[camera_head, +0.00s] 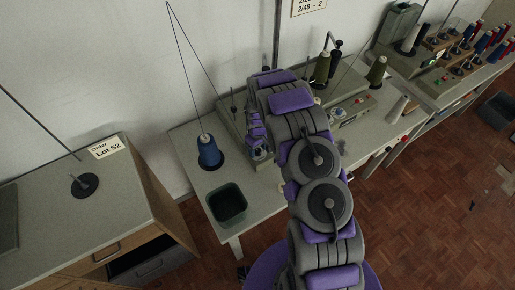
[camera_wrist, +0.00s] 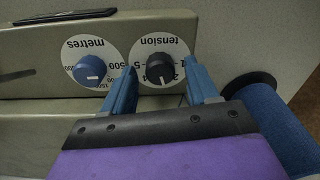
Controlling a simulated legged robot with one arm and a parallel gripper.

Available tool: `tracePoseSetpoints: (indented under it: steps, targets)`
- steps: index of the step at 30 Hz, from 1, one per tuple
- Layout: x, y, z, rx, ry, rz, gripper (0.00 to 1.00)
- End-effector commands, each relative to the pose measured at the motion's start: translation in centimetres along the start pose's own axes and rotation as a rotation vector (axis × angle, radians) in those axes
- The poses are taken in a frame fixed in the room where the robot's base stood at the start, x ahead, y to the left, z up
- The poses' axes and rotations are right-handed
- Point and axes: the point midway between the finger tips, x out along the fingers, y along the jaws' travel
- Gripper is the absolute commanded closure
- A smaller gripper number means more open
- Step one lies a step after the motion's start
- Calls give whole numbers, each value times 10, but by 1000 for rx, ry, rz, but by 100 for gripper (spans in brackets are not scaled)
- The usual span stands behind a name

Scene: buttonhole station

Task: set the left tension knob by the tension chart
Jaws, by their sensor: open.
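The wrist view shows a black tension knob (camera_wrist: 160,67) on a round white dial (camera_wrist: 178,46); its print appears upside down. A pale pointer mark shows near the knob's lower edge in the picture. My gripper (camera_wrist: 161,72) is open, with one blue finger on either side of the knob; I cannot tell whether they touch it. In the head view, my arm reaches over the machine and hides the dials. A wall card (camera_head: 309,5), cut off at the top edge, reads "2/48 - 2"; I cannot tell whether it is the tension chart.
A blue metres knob (camera_wrist: 90,70) sits left of the tension dial in the wrist view. A blue thread cone (camera_head: 209,152) and a dark green bin (camera_head: 227,204) stand left of my arm. An "Order Lot 52" card (camera_head: 107,147) stands on the left cabinet.

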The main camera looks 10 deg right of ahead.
Motion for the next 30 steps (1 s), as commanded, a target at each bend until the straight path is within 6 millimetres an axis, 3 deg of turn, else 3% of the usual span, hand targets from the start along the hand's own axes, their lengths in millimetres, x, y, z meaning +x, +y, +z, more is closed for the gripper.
tracePoseSetpoints:
  steps: [6,11,30]
  targets:
    - [-2,0,0,0,-1,-1,41]
    - [-18,0,0,0,0,1,41]
    - [-147,0,-2,0,3,2,41]
